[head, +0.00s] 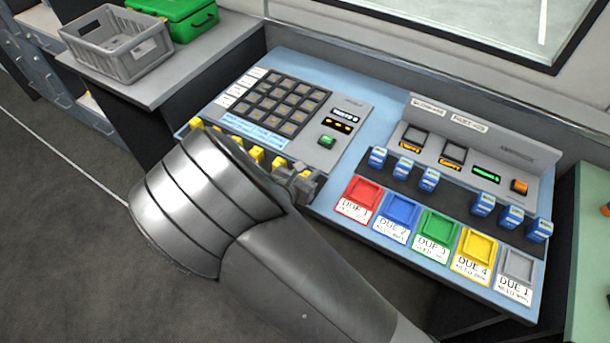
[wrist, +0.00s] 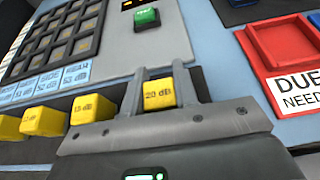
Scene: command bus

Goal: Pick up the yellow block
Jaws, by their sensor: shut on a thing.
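A yellow block marked "20 dB" (wrist: 158,95) sits between the two grey fingers of my gripper (wrist: 158,80) in the wrist view. The fingers are shut on its sides. In the head view my gripper (head: 296,182) is at the right end of a row of yellow blocks, partly hidden behind my arm. Other yellow blocks stand to the left of the held one, among them one marked "15 dB" (wrist: 93,108) and another beside it (wrist: 43,121). I cannot tell whether the held block is clear of its rack.
A keypad panel (head: 345,100) with a green button (head: 327,141) lies behind the row. To the right are coloured trays, such as the red one (head: 362,196), and several blue blocks (head: 428,180). A grey crate (head: 121,66) and a green case (head: 195,25) stand at the upper left.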

